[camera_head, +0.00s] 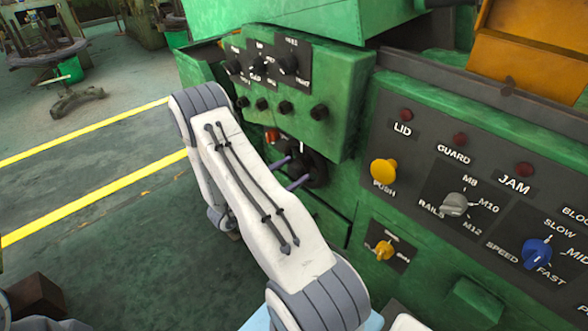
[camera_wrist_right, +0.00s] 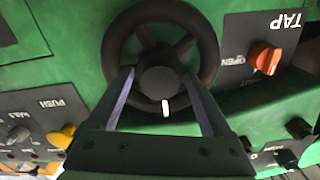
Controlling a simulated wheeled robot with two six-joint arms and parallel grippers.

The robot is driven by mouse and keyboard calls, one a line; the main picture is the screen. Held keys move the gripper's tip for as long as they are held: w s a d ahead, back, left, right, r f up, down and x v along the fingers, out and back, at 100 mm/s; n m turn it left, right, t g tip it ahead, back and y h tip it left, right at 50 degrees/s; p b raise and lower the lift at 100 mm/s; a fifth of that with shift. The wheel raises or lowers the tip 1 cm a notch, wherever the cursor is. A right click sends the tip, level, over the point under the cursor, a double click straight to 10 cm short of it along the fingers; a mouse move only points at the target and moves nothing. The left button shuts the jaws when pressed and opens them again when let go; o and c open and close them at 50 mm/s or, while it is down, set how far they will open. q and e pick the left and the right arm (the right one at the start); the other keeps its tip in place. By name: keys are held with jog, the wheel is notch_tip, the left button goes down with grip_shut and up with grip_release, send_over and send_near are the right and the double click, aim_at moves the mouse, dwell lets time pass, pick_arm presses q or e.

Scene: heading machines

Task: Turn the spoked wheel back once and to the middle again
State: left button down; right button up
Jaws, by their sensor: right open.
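The black spoked wheel (camera_wrist_right: 208,45) fills the upper middle of the right wrist view, with a round hub (camera_wrist_right: 158,82) at its centre. A short white mark (camera_wrist_right: 166,107) shows just below the hub. My right gripper (camera_wrist_right: 160,76) is open, one finger to each side of the hub, its fingertips close to the spokes. I cannot tell whether they touch. In the head view the wheel (camera_head: 319,170) is partly hidden behind my right gripper (camera_head: 297,171) on the green machine's front. My left gripper is not in view.
An orange TAP knob (camera_wrist_right: 264,57) sits beside the wheel. A green box with black knobs (camera_head: 286,107) juts out above it. A panel with a yellow push button (camera_head: 384,170), grey selector (camera_head: 454,205) and blue speed knob (camera_head: 537,252) lies to the right. Open floor (camera_head: 110,240) lies left.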

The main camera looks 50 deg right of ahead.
jog(key=shift+d, duration=0.35)
grip_shut()
jog(key=shift+s+d, duration=0.1)
jog(key=shift+s, duration=0.05)
